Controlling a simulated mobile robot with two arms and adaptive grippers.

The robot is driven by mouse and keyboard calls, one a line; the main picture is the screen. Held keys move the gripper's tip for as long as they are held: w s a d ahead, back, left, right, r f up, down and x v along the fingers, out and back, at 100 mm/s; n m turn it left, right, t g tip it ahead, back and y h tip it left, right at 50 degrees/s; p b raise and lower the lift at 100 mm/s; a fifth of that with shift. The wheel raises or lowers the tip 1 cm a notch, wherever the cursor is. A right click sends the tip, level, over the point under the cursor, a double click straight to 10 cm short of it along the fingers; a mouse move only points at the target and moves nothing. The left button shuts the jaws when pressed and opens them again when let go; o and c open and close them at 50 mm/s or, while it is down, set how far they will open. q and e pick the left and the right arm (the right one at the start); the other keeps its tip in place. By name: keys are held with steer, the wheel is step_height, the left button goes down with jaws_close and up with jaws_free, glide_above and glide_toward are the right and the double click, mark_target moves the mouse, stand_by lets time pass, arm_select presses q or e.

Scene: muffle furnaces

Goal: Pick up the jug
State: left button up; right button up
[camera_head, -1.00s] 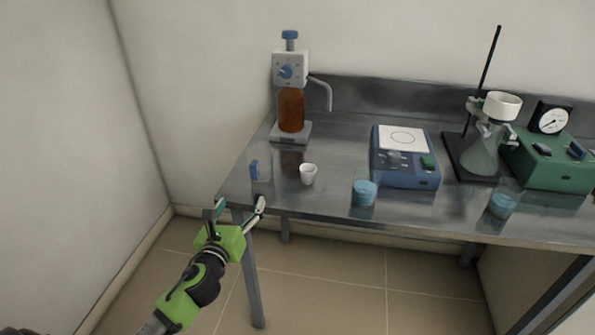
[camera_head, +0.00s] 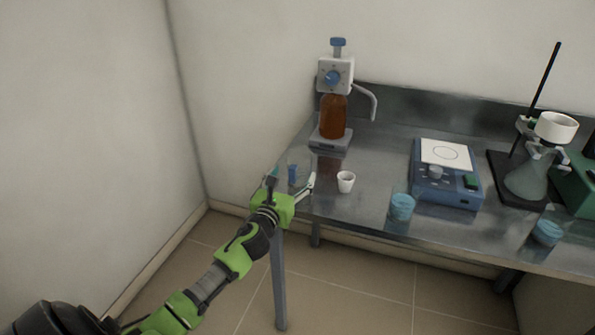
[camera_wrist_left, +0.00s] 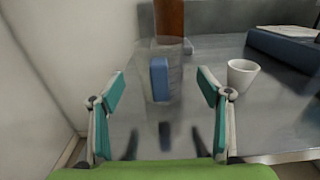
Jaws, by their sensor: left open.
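The jug is a clear, see-through vessel with a blue handle, standing at the left front corner of the steel table. In the head view the jug (camera_head: 292,173) is partly hidden by my left gripper (camera_head: 292,183). In the left wrist view the jug (camera_wrist_left: 159,78) stands straight ahead, its blue handle facing the camera. My left gripper (camera_wrist_left: 160,88) is open and empty, its fingers spread to either side of the jug in that view. I see no contact with it. My right gripper is not in view.
A white cup (camera_head: 346,182) stands just right of the jug. An amber bottle dispenser (camera_head: 333,116) stands behind it. Blue-filled beakers (camera_head: 402,206), a blue device (camera_head: 446,184) and a flask (camera_head: 528,180) on a stand are farther right. A wall (camera_head: 90,120) rises to the left.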

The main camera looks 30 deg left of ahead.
arm_select(q)
steer(key=x, duration=0.5)
steer(key=shift+f, duration=0.1)
steer(key=shift+s, duration=0.1)
steer(key=c, duration=1.3)
